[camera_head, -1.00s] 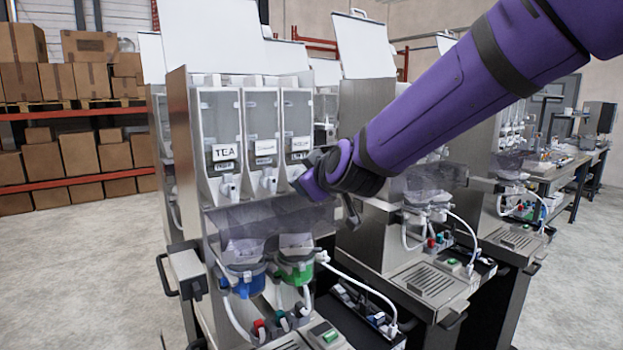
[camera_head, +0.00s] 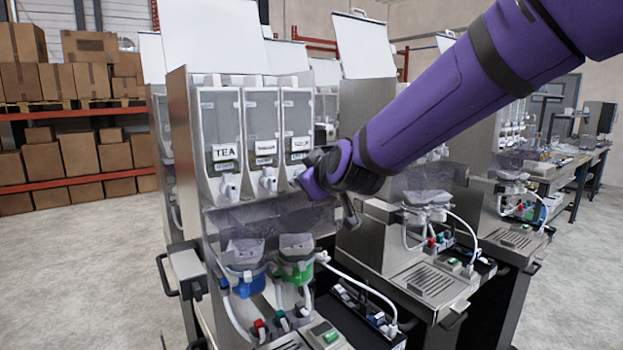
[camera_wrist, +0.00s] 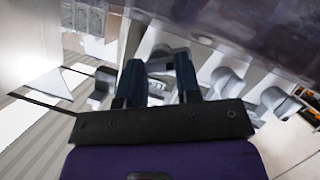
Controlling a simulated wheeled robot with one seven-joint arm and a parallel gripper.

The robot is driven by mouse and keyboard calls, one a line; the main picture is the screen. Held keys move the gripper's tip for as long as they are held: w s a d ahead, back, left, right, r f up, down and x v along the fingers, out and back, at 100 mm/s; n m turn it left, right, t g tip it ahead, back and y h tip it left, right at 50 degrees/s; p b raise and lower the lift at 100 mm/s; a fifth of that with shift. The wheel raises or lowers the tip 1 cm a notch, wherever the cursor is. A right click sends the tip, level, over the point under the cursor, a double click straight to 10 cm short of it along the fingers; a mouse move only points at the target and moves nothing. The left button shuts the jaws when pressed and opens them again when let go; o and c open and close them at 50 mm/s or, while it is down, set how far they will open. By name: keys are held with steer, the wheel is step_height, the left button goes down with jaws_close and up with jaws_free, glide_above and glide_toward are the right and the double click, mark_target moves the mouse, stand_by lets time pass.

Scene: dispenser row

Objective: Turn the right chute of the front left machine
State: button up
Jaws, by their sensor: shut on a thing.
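The front left machine (camera_head: 208,192) has three clear canisters side by side, each with a white chute low on its front. The left canister carries a TEA label. The right chute (camera_head: 295,172) is mostly hidden behind my gripper (camera_head: 303,178) in the head view. In the wrist view the two dark fingers of my gripper (camera_wrist: 158,82) stand on either side of a pale chute part (camera_wrist: 157,62), shut on it. How far the chute is turned cannot be made out.
A clear splash guard, a blue mixing bowl (camera_head: 246,283) and a green one (camera_head: 296,270) are below. A second machine (camera_head: 378,235) stands to the right.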

steer(key=shift+w+d+m+g+y, duration=0.15)
steer(key=shift+m+g+y, duration=0.4)
steer(key=shift+m+y, duration=0.95)
steer(key=shift+d+m+g+y, duration=0.1)
steer(key=shift+m+g+y, duration=0.55)
steer(key=shift+m, duration=1.5)
steer(key=shift+w+d+m+g+y, duration=0.15)
steer(key=shift+m+g+y, duration=0.35)
steer(key=shift+m+y, duration=1)
steer(key=shift+m+h, duration=0.25)
steer(key=shift+m, duration=0.1)
steer(key=o, duration=0.9)
steer(key=shift+f, duration=0.1)
